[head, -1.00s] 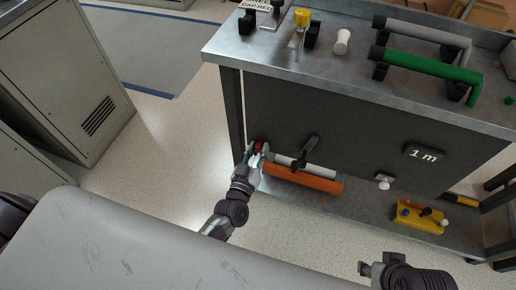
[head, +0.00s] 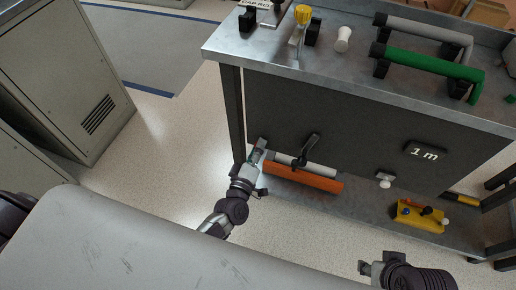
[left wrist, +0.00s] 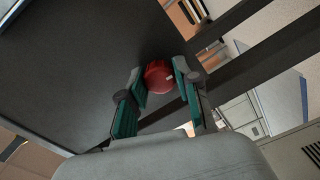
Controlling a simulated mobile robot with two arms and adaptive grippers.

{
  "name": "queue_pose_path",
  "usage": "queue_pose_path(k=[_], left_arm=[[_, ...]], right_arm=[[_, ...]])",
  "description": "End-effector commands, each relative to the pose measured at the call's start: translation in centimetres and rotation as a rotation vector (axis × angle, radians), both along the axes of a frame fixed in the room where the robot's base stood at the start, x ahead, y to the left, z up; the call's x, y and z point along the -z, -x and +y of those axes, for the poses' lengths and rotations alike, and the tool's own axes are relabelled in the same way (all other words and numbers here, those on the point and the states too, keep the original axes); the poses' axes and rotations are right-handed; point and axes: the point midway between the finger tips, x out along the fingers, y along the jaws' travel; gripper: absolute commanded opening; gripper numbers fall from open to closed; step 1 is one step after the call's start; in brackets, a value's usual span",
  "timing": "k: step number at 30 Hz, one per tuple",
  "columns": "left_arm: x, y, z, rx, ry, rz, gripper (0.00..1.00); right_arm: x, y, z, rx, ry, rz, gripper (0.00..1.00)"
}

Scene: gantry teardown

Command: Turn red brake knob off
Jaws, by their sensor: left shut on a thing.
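The red brake knob (left wrist: 160,77) sits on the dark panel (head: 345,125) of the bench and shows between my left fingers in the left wrist view. A small white mark shows on its right side. My left gripper (left wrist: 161,80) is shut on the knob, with one teal-padded finger on each side. In the head view my left gripper (head: 259,150) reaches the panel's lower left and hides nearly all of the knob. My right gripper (head: 367,268) is low at the right, away from the panel. Its finger opening is too small to judge.
A black lever (head: 306,150) and a white knob (head: 384,181) are on the panel, right of my left gripper. An orange bar (head: 305,178) and a yellow control box (head: 420,216) are on the lower shelf. A bench leg (head: 232,115) stands close left.

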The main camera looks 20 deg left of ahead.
Motion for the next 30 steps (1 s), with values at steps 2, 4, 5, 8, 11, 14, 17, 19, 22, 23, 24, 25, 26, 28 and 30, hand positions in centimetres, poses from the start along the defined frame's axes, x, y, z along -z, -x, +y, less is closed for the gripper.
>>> queue_pose_path(k=[2,4,5,8,11,14,17,19,22,23,24,25,26,28,30], left_arm=[[0.05,0.01,0.08,-0.002,0.040,0.001,0.00],[0.05,0.01,0.09,-0.002,0.072,0.002,0.00],[0.05,0.01,0.10,-0.002,0.083,0.002,0.00],[0.03,0.01,0.10,-0.002,0.113,0.003,0.00],[0.03,0.01,0.10,-0.002,0.131,0.004,0.00],[0.02,0.01,0.11,-0.002,0.143,0.004,0.00],[0.02,0.01,0.11,-0.002,0.147,0.005,0.00],[0.02,0.01,0.11,-0.002,0.147,0.005,0.00],[0.03,0.02,0.11,-0.002,0.147,0.005,0.00],[0.03,0.02,0.11,-0.002,0.147,0.005,0.00],[0.03,0.02,0.11,-0.002,0.147,0.005,0.00],[0.03,0.02,0.11,-0.002,0.147,0.005,0.00],[0.03,0.02,0.11,-0.002,0.147,0.005,0.00],[0.03,0.02,0.10,-0.002,0.147,0.005,0.44],[0.04,0.02,0.09,-0.001,0.146,0.006,0.55]], right_arm=[[0.15,-0.01,0.00,0.000,0.000,0.000,0.40],[0.21,-0.01,0.00,0.000,0.000,0.000,0.40],[0.23,-0.01,-0.01,0.000,0.000,0.000,0.40],[0.27,-0.01,-0.01,0.000,0.000,0.000,0.40],[0.30,-0.02,-0.02,0.000,0.000,0.000,0.40],[0.31,-0.02,-0.02,0.000,0.000,-0.001,0.40],[0.31,-0.02,-0.02,0.000,0.001,-0.001,0.40],[0.31,-0.03,-0.02,0.000,0.001,-0.001,0.40],[0.31,-0.03,-0.02,0.000,0.001,-0.001,0.40],[0.31,-0.03,-0.03,0.000,0.001,-0.001,0.40],[0.31,-0.03,-0.02,0.000,0.001,-0.001,0.40],[0.31,-0.03,-0.03,0.000,0.001,-0.001,0.40],[0.31,-0.03,-0.03,0.000,0.001,-0.001,0.40],[0.31,-0.03,-0.03,0.000,0.001,-0.001,0.40],[0.29,-0.04,-0.02,0.000,0.001,-0.001,0.40]])
